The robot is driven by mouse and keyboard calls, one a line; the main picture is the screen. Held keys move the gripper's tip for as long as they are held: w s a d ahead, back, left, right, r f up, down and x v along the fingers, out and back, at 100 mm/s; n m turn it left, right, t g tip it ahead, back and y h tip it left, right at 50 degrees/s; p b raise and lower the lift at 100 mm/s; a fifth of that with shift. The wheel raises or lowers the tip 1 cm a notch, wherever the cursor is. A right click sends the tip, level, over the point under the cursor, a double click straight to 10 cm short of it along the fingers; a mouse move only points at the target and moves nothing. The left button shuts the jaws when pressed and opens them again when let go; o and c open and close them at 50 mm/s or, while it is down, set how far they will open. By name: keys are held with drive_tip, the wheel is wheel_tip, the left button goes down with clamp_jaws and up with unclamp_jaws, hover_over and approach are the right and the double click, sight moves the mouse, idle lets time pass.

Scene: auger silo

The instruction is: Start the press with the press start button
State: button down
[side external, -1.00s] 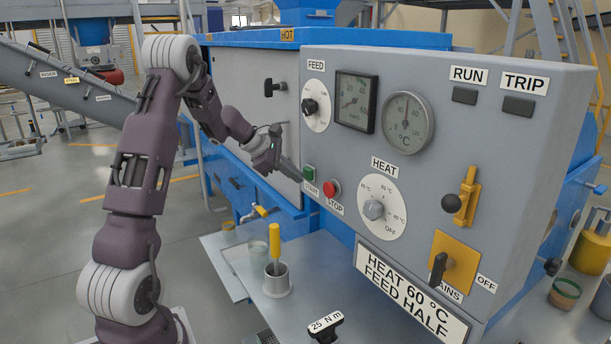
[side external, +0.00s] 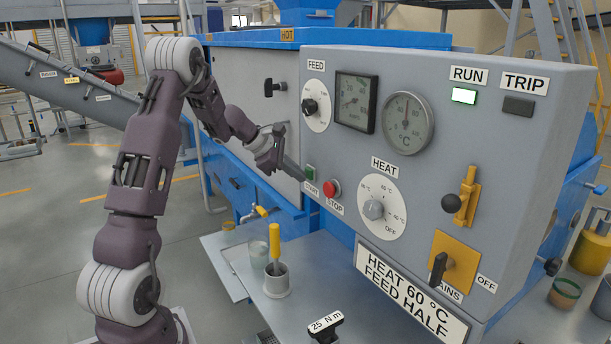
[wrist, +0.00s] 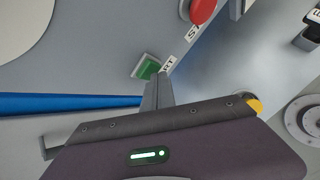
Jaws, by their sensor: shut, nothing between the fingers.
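The green start button (side external: 310,172) sits on the grey control panel (side external: 450,130), left of the red stop button (side external: 331,188). In the wrist view the green button (wrist: 148,68) is just beyond my fingertips, and its START label is partly covered by them. My gripper (side external: 298,178) is shut and empty, its tip at or very close to the green button; I cannot tell whether it touches. The RUN lamp (side external: 464,96) is lit white-green. The TRIP lamp (side external: 518,106) is dark.
The heat dial (side external: 374,210), feed dial (side external: 310,107) and mains switch (side external: 438,268) are on the same panel. A cup with a yellow-handled tool (side external: 275,245) stands on the shelf below. The red stop button is close beside my gripper.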

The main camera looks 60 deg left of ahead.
drive_tip(key=shift+s, duration=0.1)
idle(0.3)
drive_tip(key=shift+s, duration=3.3)
